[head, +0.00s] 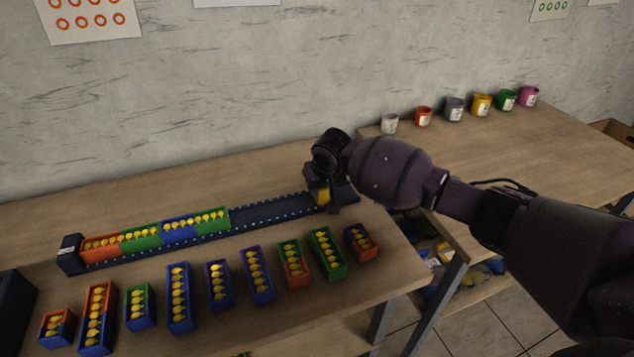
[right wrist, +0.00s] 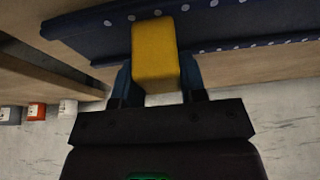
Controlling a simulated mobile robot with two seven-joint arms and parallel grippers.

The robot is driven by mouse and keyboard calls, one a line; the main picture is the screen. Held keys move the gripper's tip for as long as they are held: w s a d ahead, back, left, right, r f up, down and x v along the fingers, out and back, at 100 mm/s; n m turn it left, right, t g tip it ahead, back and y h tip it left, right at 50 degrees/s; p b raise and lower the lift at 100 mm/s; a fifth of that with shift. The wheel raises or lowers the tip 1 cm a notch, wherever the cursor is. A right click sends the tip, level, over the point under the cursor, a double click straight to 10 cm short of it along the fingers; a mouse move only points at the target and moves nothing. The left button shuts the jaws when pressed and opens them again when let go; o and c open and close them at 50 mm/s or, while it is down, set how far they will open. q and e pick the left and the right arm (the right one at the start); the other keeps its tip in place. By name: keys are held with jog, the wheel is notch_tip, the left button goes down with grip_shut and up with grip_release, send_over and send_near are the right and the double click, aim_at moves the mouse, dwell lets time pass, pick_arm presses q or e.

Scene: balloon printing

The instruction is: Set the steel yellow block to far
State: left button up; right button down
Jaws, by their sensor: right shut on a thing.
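The yellow block (head: 323,196) is at the right end of the long dark blue rail (head: 262,214), partly hidden by my gripper in the head view. In the right wrist view the yellow block (right wrist: 155,55) sits between my fingers, against the blue rail (right wrist: 100,35) with its white dots. My right gripper (head: 325,200) is shut on the block; its fingers (right wrist: 155,85) press on both sides. Several red, green and blue trays of yellow balloons (head: 155,232) fill the left part of the rail. My left gripper is not in view.
Several small coloured trays with yellow pieces (head: 218,284) stand in a row in front of the rail. Paint cups (head: 453,108) line the back of the right table (head: 520,150). The rail is empty between the trays and my gripper.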

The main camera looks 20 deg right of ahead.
aim_at(340, 188)
jog(key=d+r+p, duration=0.1)
jog(key=d+p, duration=0.1)
jog(key=p, duration=0.1)
jog(key=shift+w+d+r, duration=0.3)
jog(key=shift+w+r, duration=0.05)
jog(key=shift+w, duration=0.05)
jog(key=d, duration=0.2)
jog(key=d+f+p, duration=0.1)
jog(key=d, duration=0.1)
jog(key=shift+a, duration=0.1)
jog(key=c, duration=1)
grip_release()
jog(key=shift+o, duration=1.3)
jog(key=shift+s+f, duration=0.1)
jog(key=shift+o, duration=0.3)
jog(key=shift+s+f, duration=0.1)
jog(key=shift+f, duration=0.05)
